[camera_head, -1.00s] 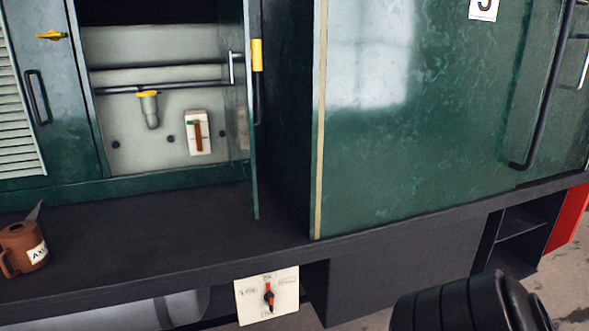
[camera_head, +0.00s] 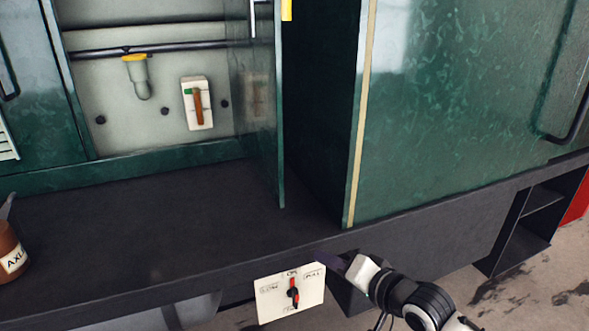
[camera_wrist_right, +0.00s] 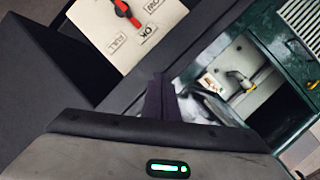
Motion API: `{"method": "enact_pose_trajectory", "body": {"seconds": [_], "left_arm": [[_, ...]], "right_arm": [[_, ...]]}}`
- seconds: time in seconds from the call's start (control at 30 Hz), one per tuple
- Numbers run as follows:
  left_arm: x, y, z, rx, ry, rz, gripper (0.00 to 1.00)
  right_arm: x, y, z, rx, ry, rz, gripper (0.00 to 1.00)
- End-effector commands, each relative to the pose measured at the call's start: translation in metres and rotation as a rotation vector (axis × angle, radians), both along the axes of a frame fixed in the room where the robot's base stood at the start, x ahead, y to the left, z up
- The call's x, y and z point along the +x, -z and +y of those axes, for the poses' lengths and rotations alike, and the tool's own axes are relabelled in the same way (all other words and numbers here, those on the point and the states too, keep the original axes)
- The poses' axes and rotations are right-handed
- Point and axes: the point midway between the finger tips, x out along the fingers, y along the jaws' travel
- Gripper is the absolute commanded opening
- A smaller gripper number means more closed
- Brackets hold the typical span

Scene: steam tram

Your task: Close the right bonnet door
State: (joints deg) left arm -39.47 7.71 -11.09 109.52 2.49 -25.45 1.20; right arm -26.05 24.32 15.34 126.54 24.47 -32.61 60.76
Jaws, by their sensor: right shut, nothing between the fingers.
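The right bonnet door (camera_head: 262,120) is a dark green panel at the right side of the bonnet opening. It stands open, swung outward and seen nearly edge-on, with a yellow-handled latch (camera_head: 286,8) at the top of the frame. My right gripper (camera_head: 328,260) is shut and empty, low at the front edge of the black running board, below the door and apart from it. Its dark fingers also show in the right wrist view (camera_wrist_right: 160,98), beside the running board, with the bonnet opening beyond. My left gripper is out of view.
A white dial plate with a red pointer (camera_head: 292,293) hangs below the running board (camera_head: 150,235), just left of my right gripper. A brown oil can (camera_head: 10,250) stands at the far left. The green cab wall (camera_head: 450,110) rises right of the door.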

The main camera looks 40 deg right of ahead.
Motion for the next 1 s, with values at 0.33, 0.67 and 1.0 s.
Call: {"method": "enact_pose_trajectory", "body": {"seconds": [0.33, 0.67, 1.0], "left_arm": [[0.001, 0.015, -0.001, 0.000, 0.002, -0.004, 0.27], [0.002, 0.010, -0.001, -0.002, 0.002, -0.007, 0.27], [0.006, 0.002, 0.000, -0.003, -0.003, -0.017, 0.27]], "right_arm": [[0.012, -0.185, -0.031, 0.538, 0.084, -0.301, 0.00], [0.042, -0.203, -0.031, 0.596, 0.080, -0.323, 0.00], [0.110, -0.202, -0.029, 0.593, 0.082, -0.321, 0.00]]}}
